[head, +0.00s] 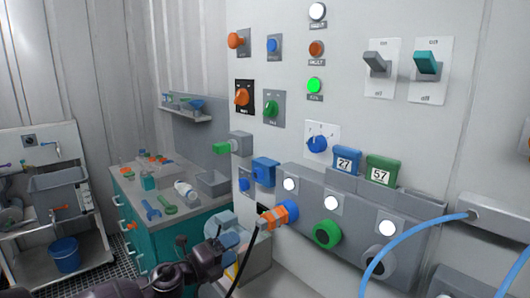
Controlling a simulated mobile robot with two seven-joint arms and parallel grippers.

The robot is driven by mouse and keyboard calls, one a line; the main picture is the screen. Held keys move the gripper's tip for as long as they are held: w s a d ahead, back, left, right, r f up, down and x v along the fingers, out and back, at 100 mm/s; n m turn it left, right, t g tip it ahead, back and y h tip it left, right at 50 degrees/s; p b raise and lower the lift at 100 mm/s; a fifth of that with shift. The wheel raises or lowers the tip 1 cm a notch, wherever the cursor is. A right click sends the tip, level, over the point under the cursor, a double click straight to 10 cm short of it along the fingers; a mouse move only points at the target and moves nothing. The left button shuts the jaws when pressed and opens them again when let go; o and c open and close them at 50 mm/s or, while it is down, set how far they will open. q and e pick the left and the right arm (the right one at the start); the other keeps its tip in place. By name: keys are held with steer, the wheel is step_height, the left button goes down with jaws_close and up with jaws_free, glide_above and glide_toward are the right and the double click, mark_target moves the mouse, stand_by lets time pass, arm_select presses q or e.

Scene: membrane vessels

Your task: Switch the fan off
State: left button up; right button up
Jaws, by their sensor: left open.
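No fan can be made out in the head view, and no control here carries a label I can read as fan. On the wall panel at upper right are two lever switches on white plates marked on above and off below. One has a grey lever (376,62); the other has a teal lever (427,62). Their exact tilt is hard to tell. My left gripper (232,236) is low in the middle, open, below and left of the switches and well apart from them. My right gripper is not in view.
An orange plug (279,216) with a black cable sits close right of my left gripper. A blue hose (408,241) arcs at lower right. Round knobs, including a blue one (317,144), and lamps dot the panel. A teal workbench (168,241) stands left.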

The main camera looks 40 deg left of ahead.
arm_select(q)
steer(key=w+a+r+m+h, duration=0.1)
steer(key=w+a+r+m, duration=0.15)
steer(key=r+m, duration=0.4)
steer(key=w+a+r+m+h, duration=0.1)
steer(key=w+r+m+h, duration=0.15)
steer(key=r+m, duration=0.4)
steer(key=m+y+p, duration=0.2)
steer(key=m+y, duration=0.2)
steer(key=m, duration=0.4)
glide_toward(266, 107)
steer(key=shift+h, duration=0.25)
steer(key=w, duration=0.2)
steer(key=w+b, duration=0.1)
steer(key=w, duration=0.1)
steer(key=shift+w+d+r, duration=0.1)
steer(key=shift+d+r, duration=0.1)
steer(key=shift+r, duration=0.05)
steer(key=shift+w+d, duration=0.1)
steer(key=shift+w, duration=1)
steer(key=shift+w+d, duration=0.1)
steer(key=shift+w, duration=1.7)
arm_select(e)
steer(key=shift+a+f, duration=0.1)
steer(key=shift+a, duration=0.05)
